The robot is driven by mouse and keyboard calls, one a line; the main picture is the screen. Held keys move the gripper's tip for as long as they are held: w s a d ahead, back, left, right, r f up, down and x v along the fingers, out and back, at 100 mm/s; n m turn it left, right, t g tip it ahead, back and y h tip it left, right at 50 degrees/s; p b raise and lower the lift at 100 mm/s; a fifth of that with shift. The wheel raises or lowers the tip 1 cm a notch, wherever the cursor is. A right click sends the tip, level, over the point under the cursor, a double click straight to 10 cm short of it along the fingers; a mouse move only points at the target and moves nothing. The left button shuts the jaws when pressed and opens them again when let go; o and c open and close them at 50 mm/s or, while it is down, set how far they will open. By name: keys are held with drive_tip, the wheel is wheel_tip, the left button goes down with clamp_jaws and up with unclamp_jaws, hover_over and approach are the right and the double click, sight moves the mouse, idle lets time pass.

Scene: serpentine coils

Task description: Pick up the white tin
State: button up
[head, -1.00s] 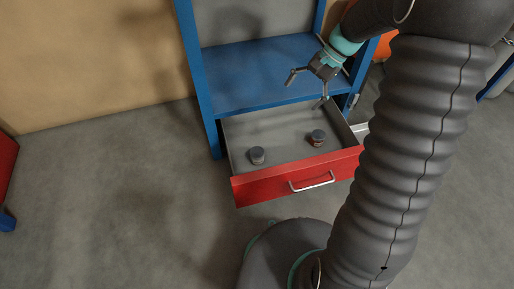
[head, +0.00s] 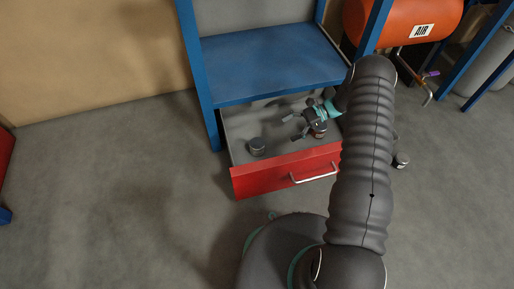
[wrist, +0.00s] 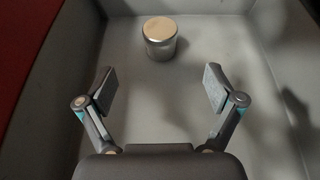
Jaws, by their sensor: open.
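My gripper (head: 292,127) is low in the drawer, to the right of that tin. In the wrist view my gripper (wrist: 160,88) is open and empty. I see no clearly white tin in the drawer.
The drawer has a red front (head: 270,180) with a metal handle, below a blue shelf (head: 265,68). Its grey walls enclose my gripper. A small pale can-like thing (head: 400,161) is outside the drawer, right of my arm. An orange air tank (head: 395,22) is at the back right.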

sight(262, 142)
drive_tip(key=x, duration=1.4)
drive_tip(key=shift+s+f, duration=0.1)
drive_tip(key=c, duration=1.4)
